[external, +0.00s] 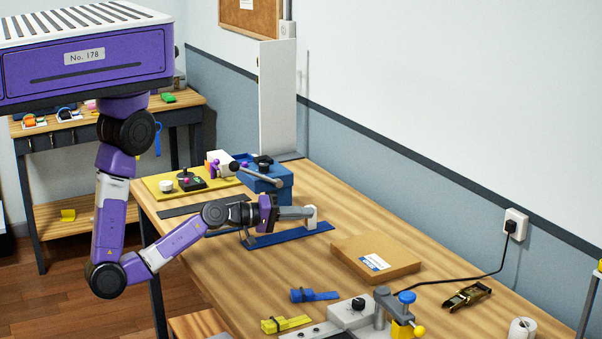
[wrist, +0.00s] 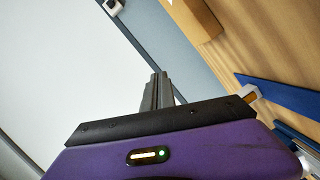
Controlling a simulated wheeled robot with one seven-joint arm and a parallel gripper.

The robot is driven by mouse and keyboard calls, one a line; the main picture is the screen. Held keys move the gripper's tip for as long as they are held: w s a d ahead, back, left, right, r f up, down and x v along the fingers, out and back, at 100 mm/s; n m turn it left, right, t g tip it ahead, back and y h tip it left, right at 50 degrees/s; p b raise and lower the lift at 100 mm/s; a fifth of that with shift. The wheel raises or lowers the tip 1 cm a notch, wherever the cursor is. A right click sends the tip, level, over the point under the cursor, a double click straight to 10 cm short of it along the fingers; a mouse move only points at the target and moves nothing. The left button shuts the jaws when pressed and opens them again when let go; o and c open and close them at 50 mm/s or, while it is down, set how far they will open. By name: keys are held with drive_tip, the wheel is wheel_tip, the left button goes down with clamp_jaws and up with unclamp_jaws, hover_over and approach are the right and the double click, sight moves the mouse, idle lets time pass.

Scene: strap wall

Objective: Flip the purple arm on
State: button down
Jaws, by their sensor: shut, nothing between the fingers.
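A small purple part (external: 214,169), which looks like the purple arm, shows on the front of a white box (external: 219,157) at the far left end of the bench; it is too small to tell its position. A purple ball (external: 245,164) shows close by, near a blue box (external: 262,178) with a lever. My gripper (external: 300,212) is well to the right and nearer the camera, above a blue strip (external: 268,240). Its grey fingers are together and empty, also in the wrist view (wrist: 157,88). The purple part does not show in the wrist view.
A yellow board (external: 160,190) with a joystick box (external: 190,181) lies left of the white box. A white block (external: 312,218) stands by my fingertips; contact is unclear. The wall runs along the right.

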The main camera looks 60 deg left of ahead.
drive_tip(key=w+a+r+g+y+p, duration=0.1)
drive_tip(key=w+a+r+g+p, duration=0.2)
drive_tip(key=a, duration=0.8)
drive_tip(key=w+a+r+n+g+y, duration=0.1)
drive_tip(key=w+a+r, duration=0.25)
drive_tip(key=a, duration=0.65)
drive_tip(key=w+a+r+g+y+p, duration=0.15)
drive_tip(key=a+r, duration=0.35)
drive_tip(key=a, duration=0.6)
drive_tip(key=s+a+f+m+g+b, duration=0.1)
drive_tip(key=s+a+m+g+b, duration=0.1)
drive_tip(key=a, duration=0.7)
drive_tip(key=s+a+f+m+g+y+b, duration=0.1)
drive_tip(key=s+a+m+g+b, duration=0.1)
drive_tip(key=a, duration=0.7)
drive_tip(key=s+a+f+m+g+b, duration=0.1)
drive_tip(key=s+a+m+g+b, duration=0.2)
drive_tip(key=a, duration=0.7)
drive_tip(key=shift+s+f+m+b, duration=0.15)
drive_tip(key=shift+f+m+b, duration=0.15)
drive_tip(key=shift+m+b, duration=0.6)
drive_tip(key=shift+y, duration=0.25)
